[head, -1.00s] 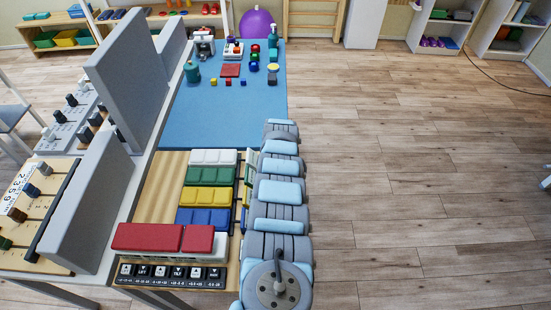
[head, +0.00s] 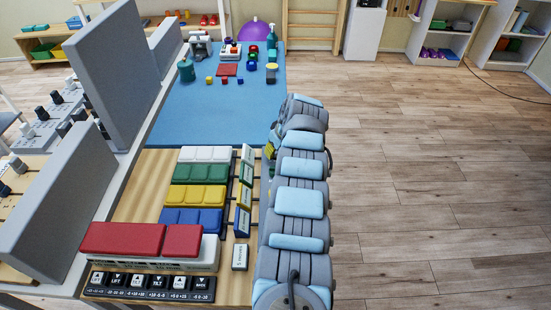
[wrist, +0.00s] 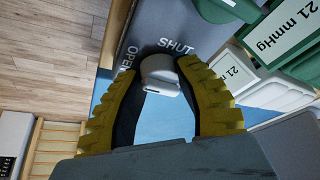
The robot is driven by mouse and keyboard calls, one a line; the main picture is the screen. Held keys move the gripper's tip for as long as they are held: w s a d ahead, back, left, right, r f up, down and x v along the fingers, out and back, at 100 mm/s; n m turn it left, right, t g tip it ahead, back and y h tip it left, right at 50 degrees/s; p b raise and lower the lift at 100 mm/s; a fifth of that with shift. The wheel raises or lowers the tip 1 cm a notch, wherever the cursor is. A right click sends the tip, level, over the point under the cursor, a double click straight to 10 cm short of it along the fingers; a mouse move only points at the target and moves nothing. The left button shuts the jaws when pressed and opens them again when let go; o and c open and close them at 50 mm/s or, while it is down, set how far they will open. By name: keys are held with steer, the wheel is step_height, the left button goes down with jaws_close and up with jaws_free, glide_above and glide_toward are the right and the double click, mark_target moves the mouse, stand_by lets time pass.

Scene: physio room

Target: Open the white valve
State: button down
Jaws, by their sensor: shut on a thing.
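The white valve (wrist: 160,76) is a pale knob in the wrist view, on a dark grey face marked OPEN and SHUT. My gripper (wrist: 158,66) has its two yellow-ribbed fingers on either side of the knob and is shut on it. The knob lies between the SHUT and OPEN words, near the fingertips; its exact setting is hard to read. In the head view my arm stretches along the right edge of the bench, and the knob is hidden there.
Displays reading 21 mmHg (wrist: 289,28) stand close to the right of my fingers. In the head view, white (head: 205,154), green, yellow and blue key rows sit on the bench, with a red-topped unit (head: 150,240) in front. The wooden floor at right is clear.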

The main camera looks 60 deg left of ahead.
steer(key=shift+f+n+b, duration=0.2)
steer(key=shift+n+b, duration=0.2)
steer(key=shift+b, duration=0.45)
steer(key=c, duration=0.6)
jaws_free()
steer(key=shift+d, duration=0.1)
steer(key=shift+r, duration=0.1)
steer(key=shift+r, duration=0.1)
steer(key=shift+w+d+r, duration=0.1)
steer(key=shift+w+r, duration=0.05)
steer(key=shift+r, duration=0.35)
steer(key=v, duration=1.1)
steer(key=shift+w+f, duration=0.1)
steer(key=shift+w, duration=0.05)
steer(key=shift+w, duration=0.1)
